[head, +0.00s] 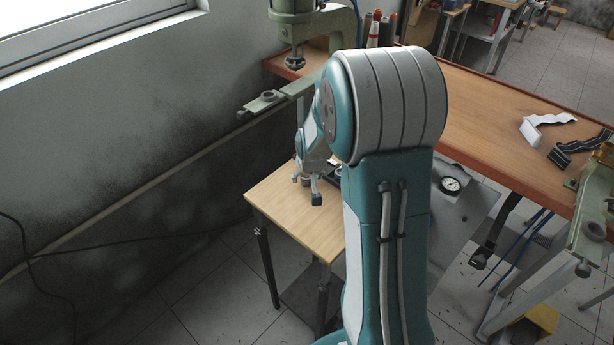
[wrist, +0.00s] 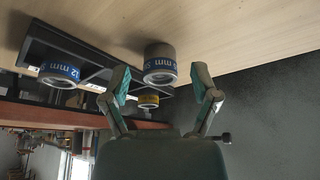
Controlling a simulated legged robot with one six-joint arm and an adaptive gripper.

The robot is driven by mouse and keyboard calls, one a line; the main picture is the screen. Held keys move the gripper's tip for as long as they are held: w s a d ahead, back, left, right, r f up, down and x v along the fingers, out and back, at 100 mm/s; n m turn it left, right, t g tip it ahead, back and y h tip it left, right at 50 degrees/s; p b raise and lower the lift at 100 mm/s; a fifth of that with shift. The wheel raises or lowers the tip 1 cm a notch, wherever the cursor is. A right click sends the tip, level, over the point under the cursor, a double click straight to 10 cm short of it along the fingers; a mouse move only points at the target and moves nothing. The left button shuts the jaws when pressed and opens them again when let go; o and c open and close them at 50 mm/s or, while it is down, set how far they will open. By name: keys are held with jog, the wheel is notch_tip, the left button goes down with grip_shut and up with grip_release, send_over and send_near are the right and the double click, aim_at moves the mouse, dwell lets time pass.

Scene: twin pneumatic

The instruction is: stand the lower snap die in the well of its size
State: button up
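In the wrist view, which is upside down, a grey-brown cylindrical die with a blue "mm" label (wrist: 160,66) stands on the light wooden table top, beside the dark tray (wrist: 104,72). Its number is hard to read. Another blue-labelled die, marked 12 mm (wrist: 60,73), and a smaller yellow-labelled die (wrist: 148,101) are at the tray. Which wells they occupy is unclear. My gripper (wrist: 163,88) is open and empty, with the blue-labelled die visible beyond the gap between its fingers. In the head view my gripper (head: 306,188) hangs low over the small table; the dies are hidden there.
The small wooden table (head: 285,208) has bare room at its front left. A green press (head: 300,25) stands behind it.

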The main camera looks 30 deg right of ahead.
jog(key=shift+r, duration=0.1)
jog(key=v, duration=1.1)
jog(key=s+a+r+n, duration=0.1)
jog(key=s+a+r, duration=0.2)
jog(key=s, duration=0.3)
jog(key=s+a+r+n+y, duration=0.1)
jog(key=s+a+r, duration=0.3)
jog(key=s, duration=0.3)
jog(key=s+a+r+n+t, duration=0.1)
jog(key=s+a+r, duration=0.2)
jog(key=s+a, duration=0.3)
jog(key=shift+s+r, duration=0.35)
jog(key=shift+s, duration=0.4)
jog(key=shift+c, duration=0.3)
